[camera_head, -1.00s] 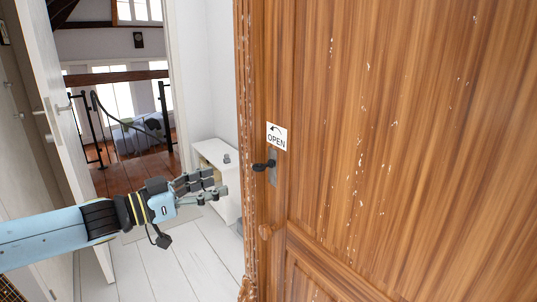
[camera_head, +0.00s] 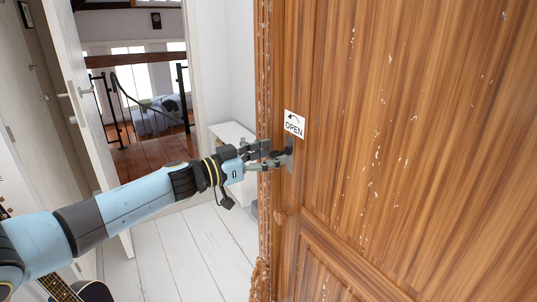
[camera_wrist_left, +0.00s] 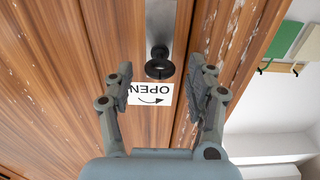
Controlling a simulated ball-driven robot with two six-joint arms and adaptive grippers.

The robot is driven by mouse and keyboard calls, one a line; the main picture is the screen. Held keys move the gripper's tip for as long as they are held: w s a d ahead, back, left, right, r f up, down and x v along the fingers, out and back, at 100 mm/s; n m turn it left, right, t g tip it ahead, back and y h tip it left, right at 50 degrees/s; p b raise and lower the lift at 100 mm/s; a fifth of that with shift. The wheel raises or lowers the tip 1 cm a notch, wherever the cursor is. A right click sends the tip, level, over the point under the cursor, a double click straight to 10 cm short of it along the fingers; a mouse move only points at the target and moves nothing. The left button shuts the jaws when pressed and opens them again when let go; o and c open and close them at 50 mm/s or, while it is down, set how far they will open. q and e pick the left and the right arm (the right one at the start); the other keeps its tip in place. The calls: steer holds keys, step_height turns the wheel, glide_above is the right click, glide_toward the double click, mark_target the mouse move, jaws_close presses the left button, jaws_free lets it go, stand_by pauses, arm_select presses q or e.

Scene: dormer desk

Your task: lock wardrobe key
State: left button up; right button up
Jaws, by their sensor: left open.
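The wooden wardrobe door (camera_head: 400,150) fills the right of the head view. Its dark key (camera_wrist_left: 159,63) sits in a grey metal lock plate (camera_wrist_left: 160,25) in the left wrist view. In the head view the key is hidden behind my gripper; part of the plate (camera_head: 289,157) shows. A white OPEN label (camera_head: 294,124) with a curved arrow is fixed near the lock; it shows upside down in the wrist view (camera_wrist_left: 151,94). My left gripper (camera_head: 277,159) is open at the lock. In the wrist view its fingers are apart, with the key between and beyond their tips. My right gripper is not in view.
A low white cabinet (camera_head: 235,135) stands behind my left gripper. A guitar (camera_head: 80,290) is at the lower left. The white plank floor (camera_head: 185,255) is clear.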

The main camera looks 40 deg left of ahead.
arm_select(q)
steer(key=c, duration=1.1)
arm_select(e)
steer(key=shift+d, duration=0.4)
arm_select(q)
steer(key=shift+m, duration=0.3)
steer(key=shift+c, duration=0.2)
steer(key=m, duration=0.8)
steer(key=shift+s+d+f, duration=0.1)
steer(key=m+b, duration=0.1)
steer(key=m, duration=0.3)
steer(key=shift+f+b, duration=0.15)
steer(key=shift+b, duration=0.25)
steer(key=shift+m+b, duration=1)
steer(key=shift+m, duration=1.7)
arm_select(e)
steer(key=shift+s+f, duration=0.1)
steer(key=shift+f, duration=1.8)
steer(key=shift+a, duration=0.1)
